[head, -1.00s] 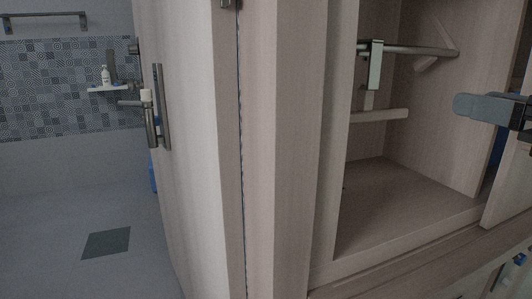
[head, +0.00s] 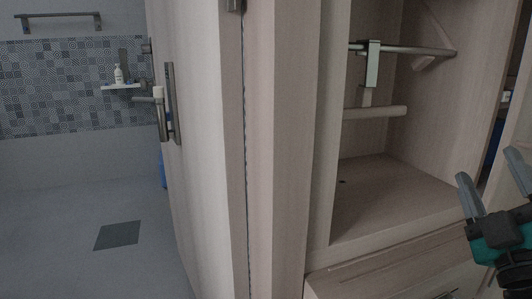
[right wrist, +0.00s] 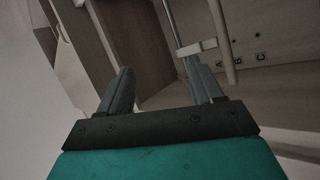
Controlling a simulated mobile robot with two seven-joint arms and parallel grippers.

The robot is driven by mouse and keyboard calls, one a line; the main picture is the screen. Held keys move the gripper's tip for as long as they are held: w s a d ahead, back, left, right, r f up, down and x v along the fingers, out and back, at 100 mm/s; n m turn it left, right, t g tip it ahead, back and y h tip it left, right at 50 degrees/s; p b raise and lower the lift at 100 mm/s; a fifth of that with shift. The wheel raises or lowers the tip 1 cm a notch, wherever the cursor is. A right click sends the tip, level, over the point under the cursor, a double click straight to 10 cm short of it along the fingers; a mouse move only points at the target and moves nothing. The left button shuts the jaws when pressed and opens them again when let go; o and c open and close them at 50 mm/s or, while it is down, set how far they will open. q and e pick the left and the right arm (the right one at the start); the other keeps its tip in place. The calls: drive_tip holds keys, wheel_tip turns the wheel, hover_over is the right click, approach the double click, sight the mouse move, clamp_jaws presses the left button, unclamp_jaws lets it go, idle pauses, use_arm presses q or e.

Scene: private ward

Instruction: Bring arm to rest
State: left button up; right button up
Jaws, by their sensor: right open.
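My right gripper (head: 492,178) is at the right edge of the head view, in front of the open wardrobe (head: 395,190). Its two grey fingers point up and stand apart with nothing between them. In the right wrist view the open fingers (right wrist: 158,70) are also empty, with wooden panels and a rail beyond them. My left gripper is not in view.
A metal rail (head: 415,49) with a hook-like bracket (head: 372,65) and a pale hanger bar (head: 375,112) are inside the wardrobe. A wooden door (head: 195,130) with a handle (head: 170,103) stands left, beside a tiled bathroom with open floor (head: 70,225).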

drive_tip(key=s+f+m+g+h, duration=0.3)
drive_tip(key=f+m+g, duration=0.75)
drive_tip(key=f, duration=1.45)
drive_tip(key=s+a+f+n+g+y, duration=0.1)
drive_tip(key=s+a+f+g+y, duration=0.5)
drive_tip(key=s+a+f+g, duration=0.7)
drive_tip(key=w+a+f+t+y, duration=0.1)
drive_tip(key=w+a+t+y, duration=0.15)
drive_tip(key=w+t, duration=0.45)
use_arm(q)
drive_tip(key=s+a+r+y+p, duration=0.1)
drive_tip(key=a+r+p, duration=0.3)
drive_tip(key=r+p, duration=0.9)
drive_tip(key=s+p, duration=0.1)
drive_tip(key=p, duration=0.6)
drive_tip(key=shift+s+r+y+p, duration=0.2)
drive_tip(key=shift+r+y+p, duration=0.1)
drive_tip(key=shift+p, duration=0.1)
use_arm(e)
wheel_tip(320, 180, up, 14)
drive_tip(key=s+d+t, duration=0.1)
drive_tip(key=d+t, duration=0.1)
drive_tip(key=t, duration=0.1)
drive_tip(key=shift+s+d+f+n, duration=0.15)
drive_tip(key=shift+s+n, duration=0.2)
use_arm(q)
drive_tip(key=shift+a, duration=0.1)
use_arm(e)
drive_tip(key=shift+h, duration=0.25)
